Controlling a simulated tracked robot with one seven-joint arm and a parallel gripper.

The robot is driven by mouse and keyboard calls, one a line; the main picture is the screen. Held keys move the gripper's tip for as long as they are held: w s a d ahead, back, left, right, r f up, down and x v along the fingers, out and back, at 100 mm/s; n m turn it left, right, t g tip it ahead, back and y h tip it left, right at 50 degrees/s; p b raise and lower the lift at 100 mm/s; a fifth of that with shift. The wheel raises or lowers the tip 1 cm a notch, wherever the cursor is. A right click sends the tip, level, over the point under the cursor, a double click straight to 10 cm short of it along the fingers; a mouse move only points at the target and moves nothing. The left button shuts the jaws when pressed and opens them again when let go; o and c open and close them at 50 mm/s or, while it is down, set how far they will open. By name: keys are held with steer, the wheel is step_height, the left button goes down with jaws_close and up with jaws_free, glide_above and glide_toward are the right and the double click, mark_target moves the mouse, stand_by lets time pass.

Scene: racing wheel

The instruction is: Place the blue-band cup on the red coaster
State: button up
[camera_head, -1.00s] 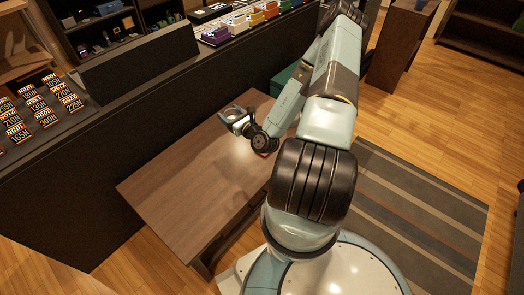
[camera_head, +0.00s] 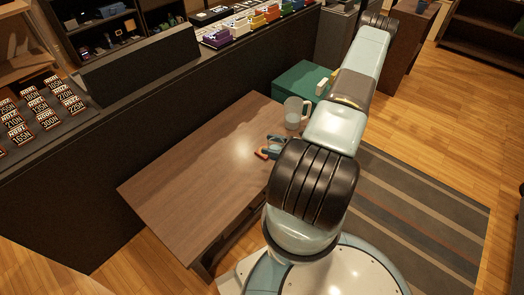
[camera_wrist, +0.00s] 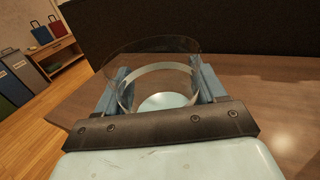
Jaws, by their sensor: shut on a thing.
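My gripper (camera_wrist: 160,84) has its two blue fingers on either side of a clear cup (camera_wrist: 158,68) in the wrist view and is shut on it. A pale band runs around the cup, and its blue colour is not clear. A clear cup with a handle-like loop (camera_head: 294,114) shows beside my arm in the head view, over the far right end of the table. It looks like the held cup.
The brown table (camera_head: 195,175) is clear at its left and middle. A dark counter (camera_head: 60,190) runs along its far side. A green box (camera_head: 300,80) stands beyond the table's far right end. A striped rug (camera_head: 420,215) lies at the right.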

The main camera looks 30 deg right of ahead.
steer(key=w+d+f, duration=0.1)
steer(key=w+f, duration=0.2)
steer(key=w, duration=0.1)
steer(key=w+d+f, duration=0.1)
steer(key=w+f, duration=0.2)
steer(key=w, duration=0.1)
steer(key=w+d+f, duration=0.1)
steer(key=w+f, duration=0.2)
steer(key=w, duration=0.2)
steer(key=shift+f, duration=0.3)
steer(key=shift+w+d+f, duration=0.1)
steer(key=shift+w+f, duration=0.1)
steer(key=shift+f, duration=1.45)
steer(key=o, duration=1.1)
